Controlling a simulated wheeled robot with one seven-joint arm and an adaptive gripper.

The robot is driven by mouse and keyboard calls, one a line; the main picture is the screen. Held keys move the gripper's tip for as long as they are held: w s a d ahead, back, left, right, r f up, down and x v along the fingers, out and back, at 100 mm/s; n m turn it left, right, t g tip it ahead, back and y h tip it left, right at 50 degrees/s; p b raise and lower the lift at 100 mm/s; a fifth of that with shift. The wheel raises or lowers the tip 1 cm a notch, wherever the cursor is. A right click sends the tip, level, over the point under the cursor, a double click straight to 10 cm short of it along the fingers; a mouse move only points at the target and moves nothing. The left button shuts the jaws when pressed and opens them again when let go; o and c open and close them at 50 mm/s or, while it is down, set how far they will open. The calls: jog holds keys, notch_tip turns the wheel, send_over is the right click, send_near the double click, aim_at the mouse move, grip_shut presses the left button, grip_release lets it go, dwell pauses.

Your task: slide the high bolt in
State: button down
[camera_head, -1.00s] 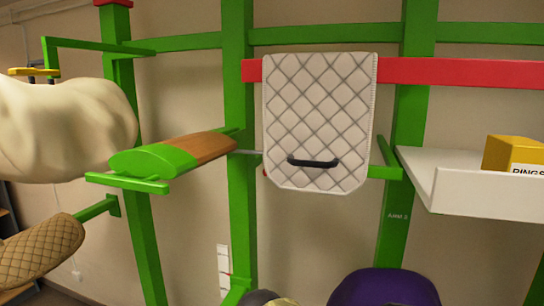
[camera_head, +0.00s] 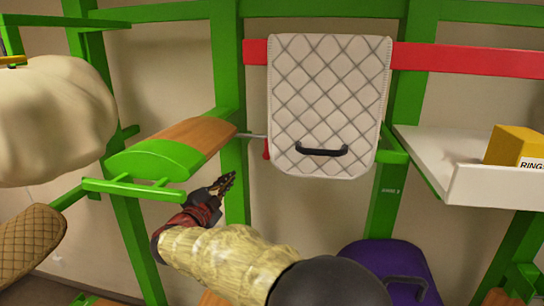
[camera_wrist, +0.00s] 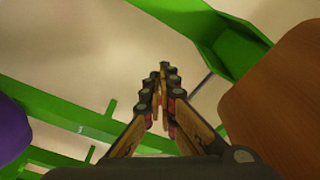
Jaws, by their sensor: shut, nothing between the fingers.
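A thin grey rod (camera_head: 254,136), which looks like the high bolt, sticks out between the green upright post (camera_head: 233,190) and the quilted pad. A small red piece (camera_head: 266,151) shows by its right end. My gripper (camera_head: 229,181) is shut and empty, in front of the post, below and left of the rod. In the wrist view, my gripper's closed fingers (camera_wrist: 162,78) point toward the wall, with a thin dark rod (camera_wrist: 201,86) just to their right. I cannot tell how far the bolt is in.
A wood-and-green saddle rest (camera_head: 175,147) is above and left of my gripper. A quilted pad (camera_head: 328,100) with a black handle hangs on a red rail (camera_head: 460,60). A white shelf (camera_head: 500,185) holds a yellow box (camera_head: 514,146). A purple object (camera_head: 385,262) is below.

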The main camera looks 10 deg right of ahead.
jog(key=s+d+r+m+g+h, duration=0.3)
jog(key=s+d+r+m+h, duration=0.1)
jog(key=s+d+m+h, duration=0.15)
jog(key=p+x, duration=0.2)
jog(key=x, duration=0.8)
jog(key=shift+d+n, duration=0.4)
jog(key=shift+n, duration=0.05)
jog(key=shift+f, duration=0.1)
